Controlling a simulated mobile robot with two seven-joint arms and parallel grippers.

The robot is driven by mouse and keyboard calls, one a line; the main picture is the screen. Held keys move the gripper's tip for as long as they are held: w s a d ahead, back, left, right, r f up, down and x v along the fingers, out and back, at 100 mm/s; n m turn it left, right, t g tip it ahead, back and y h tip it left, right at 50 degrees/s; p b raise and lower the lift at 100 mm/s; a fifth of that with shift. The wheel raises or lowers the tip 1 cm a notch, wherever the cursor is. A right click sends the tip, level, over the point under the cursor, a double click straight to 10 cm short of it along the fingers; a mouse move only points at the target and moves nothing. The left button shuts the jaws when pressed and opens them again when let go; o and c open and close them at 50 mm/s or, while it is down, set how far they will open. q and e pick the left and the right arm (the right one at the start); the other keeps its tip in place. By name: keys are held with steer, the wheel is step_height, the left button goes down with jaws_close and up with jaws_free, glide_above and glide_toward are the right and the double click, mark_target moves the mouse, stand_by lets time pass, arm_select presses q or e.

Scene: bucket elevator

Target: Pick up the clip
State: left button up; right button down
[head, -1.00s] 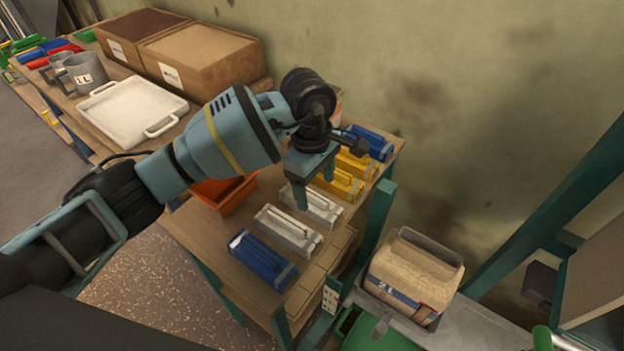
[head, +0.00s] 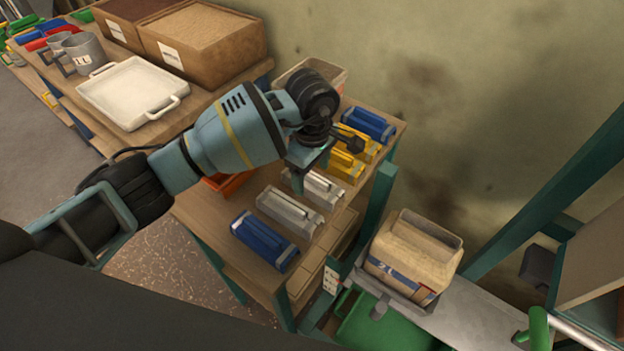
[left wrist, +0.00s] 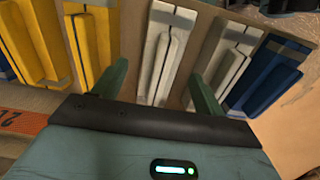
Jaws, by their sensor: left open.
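A row of clips lies on the wooden bench. A white clip (head: 318,188) sits next to a yellow clip (head: 347,168), partly hidden by my left gripper. A second white clip (head: 290,213) and a blue clip (head: 264,241) lie nearer. Another yellow clip and a blue clip (head: 368,124) lie farther back. My left gripper (head: 310,172) is open over the farther white clip. In the left wrist view that white clip (left wrist: 165,52) shows between the open fingers of the gripper (left wrist: 163,88). I cannot tell how far the fingertips are above the bench. My right gripper is not in view.
An orange bin (head: 228,184) is partly hidden behind my left arm. A white tray (head: 130,92), grey jugs (head: 85,52) and brown boxes (head: 205,45) stand on the bench at the left. A beige bucket (head: 412,258) and green post (head: 374,212) stand at the right.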

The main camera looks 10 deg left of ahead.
mark_target(312, 174)
arm_select(q)
steer(key=shift+f, duration=1.15)
steer(key=c, duration=1.1)
steer(key=shift+o, duration=0.2)
steer(key=shift+r, duration=0.2)
step_height(312, 174, up, 10)
steer(key=shift+f, duration=0.15)
